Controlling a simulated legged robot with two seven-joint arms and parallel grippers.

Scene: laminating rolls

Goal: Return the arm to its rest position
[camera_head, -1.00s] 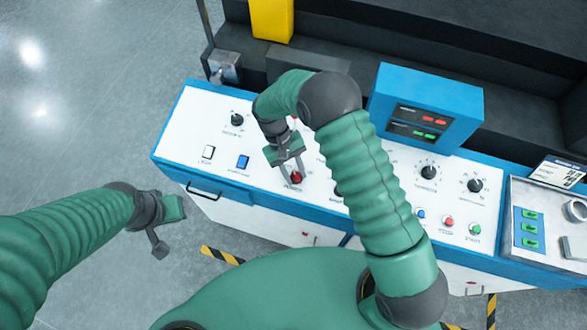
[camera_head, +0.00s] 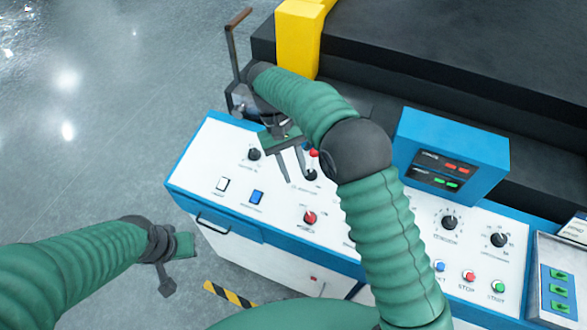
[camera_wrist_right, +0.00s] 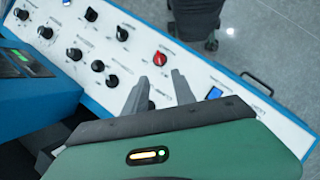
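My right arm crosses the white control panel (camera_head: 285,200) in the head view. Its gripper (camera_head: 292,172) hangs above the panel's upper left part, fingers apart with nothing between them. The right wrist view also shows the two fingers (camera_wrist_right: 158,92) spread and empty. A red knob (camera_head: 310,218) sits on the panel below and apart from the fingertips; it also shows in the wrist view (camera_wrist_right: 160,58). My left gripper (camera_head: 172,265) is over the floor, left of the panel. It is seen at an angle that hides its finger gap, and no object shows in it.
A blue display box (camera_head: 450,160) stands on the panel right of my right arm. A yellow post (camera_head: 298,40), a crank handle (camera_head: 232,60) and a dark machine bed (camera_head: 450,60) lie behind. A red-tipped lever (camera_head: 313,156) is close to the right gripper. Floor at left is clear.

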